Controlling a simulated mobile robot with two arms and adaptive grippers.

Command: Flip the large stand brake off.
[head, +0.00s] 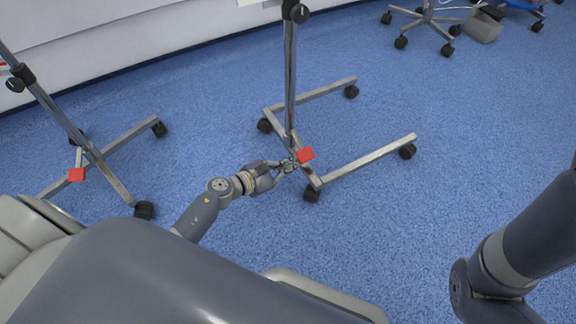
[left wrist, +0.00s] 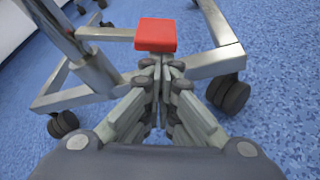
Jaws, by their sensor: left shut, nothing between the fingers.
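A metal stand (head: 290,85) on a wheeled base is in the middle of the head view. Its red brake pedal (head: 306,154) sits low by the foot of the pole. In the left wrist view the red pedal (left wrist: 156,35) is straight ahead of the fingertips. My left gripper (head: 292,164) is shut and empty, its tips right beside the pedal; in the left wrist view the gripper (left wrist: 160,62) points at the pedal's near edge. I cannot tell whether they touch. My right gripper is not in view; only part of my right arm shows.
Another wheeled stand (head: 60,115) with its own red pedal (head: 77,174) is at the left. The stand's base bar (head: 370,157) and casters (head: 408,151) lie around the gripper. A wheeled chair base (head: 425,18) is at the top right. Blue floor (head: 400,230) is clear at the right.

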